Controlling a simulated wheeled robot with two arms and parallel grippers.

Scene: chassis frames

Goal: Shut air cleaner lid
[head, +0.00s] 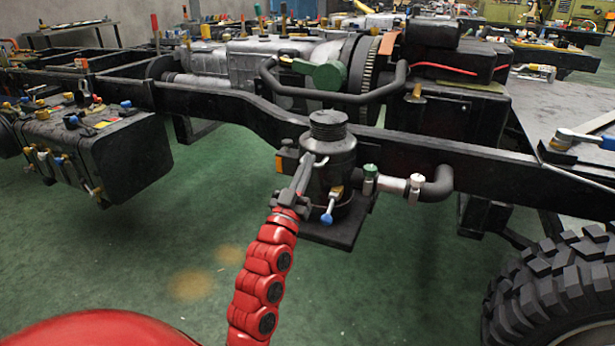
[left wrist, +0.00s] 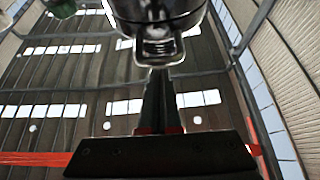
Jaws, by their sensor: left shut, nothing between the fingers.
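The air cleaner (head: 338,182) is a dark upright canister mounted on the outer side of the chassis rail, with a ribbed cap (head: 328,124) on top. I cannot tell from here whether its lid is fully seated. My left gripper (head: 309,163) points up along the canister's left front side. Its fingers are shut and empty. In the left wrist view the fingertips (left wrist: 158,74) are just below a wire loop and spring clip (left wrist: 158,48) on the canister's underside edge (left wrist: 165,14). Whether they touch the loop is unclear. My right gripper is out of view.
A pipe with a green-capped fitting (head: 370,178) runs right from the canister. A blue-tipped valve (head: 328,212) sticks out at its front. The chassis rail (head: 450,160) lies behind, and a large tire (head: 555,295) stands lower right. The green floor (head: 150,250) at left is open.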

